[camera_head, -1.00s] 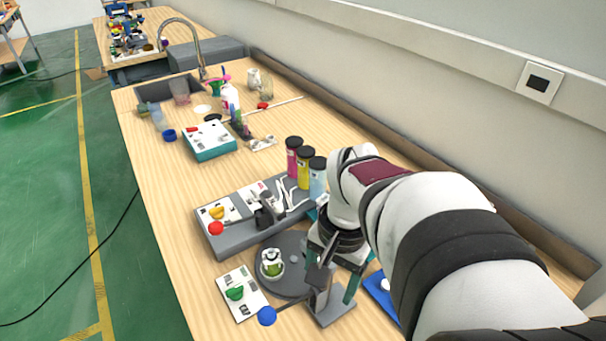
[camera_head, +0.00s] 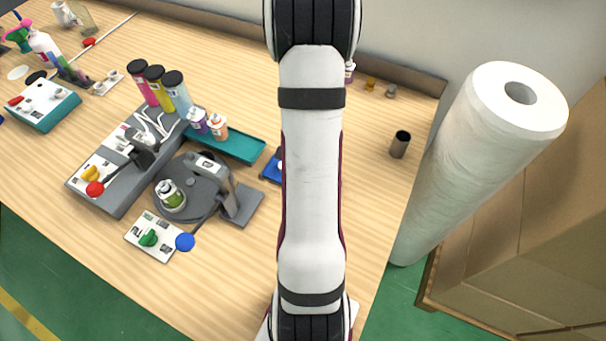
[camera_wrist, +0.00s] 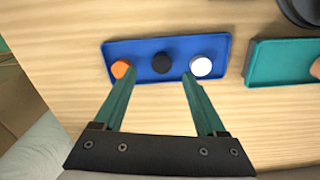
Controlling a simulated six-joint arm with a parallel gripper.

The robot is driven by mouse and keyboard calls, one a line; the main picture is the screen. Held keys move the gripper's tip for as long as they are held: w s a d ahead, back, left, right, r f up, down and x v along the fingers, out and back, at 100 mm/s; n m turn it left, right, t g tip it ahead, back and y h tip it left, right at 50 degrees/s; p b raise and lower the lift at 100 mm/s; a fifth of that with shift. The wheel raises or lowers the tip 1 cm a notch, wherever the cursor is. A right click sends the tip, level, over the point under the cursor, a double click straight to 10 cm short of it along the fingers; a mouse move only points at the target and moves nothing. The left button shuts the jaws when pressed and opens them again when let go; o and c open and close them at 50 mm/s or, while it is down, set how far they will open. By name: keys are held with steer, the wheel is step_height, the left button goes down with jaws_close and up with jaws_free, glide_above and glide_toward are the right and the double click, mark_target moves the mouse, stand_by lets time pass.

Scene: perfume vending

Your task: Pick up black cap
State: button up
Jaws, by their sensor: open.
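The black cap (camera_wrist: 162,63) lies in the middle of a blue tray (camera_wrist: 150,44) in the wrist view. An orange cap (camera_wrist: 121,69) is to its left and a white cap (camera_wrist: 201,66) to its right in the same tray. My gripper (camera_wrist: 158,80) is open and empty. Its two teal fingers point toward the tray, with the black cap between their tips in the picture but apart from them. In the head view my arm covers most of the blue tray (camera_head: 271,168), and the black cap and my gripper are hidden there.
A teal tray (camera_head: 238,147) with two small bottles stands left of the blue tray. A grey machine (camera_head: 222,185) with a turntable stands in front of it. A dark cup (camera_head: 399,145) and a large paper roll (camera_head: 470,150) are on the right.

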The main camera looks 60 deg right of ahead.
step_height(320, 180, down, 4)
steer(key=shift+w+f, duration=0.1)
steer(key=shift+w, duration=0.05)
jaws_close()
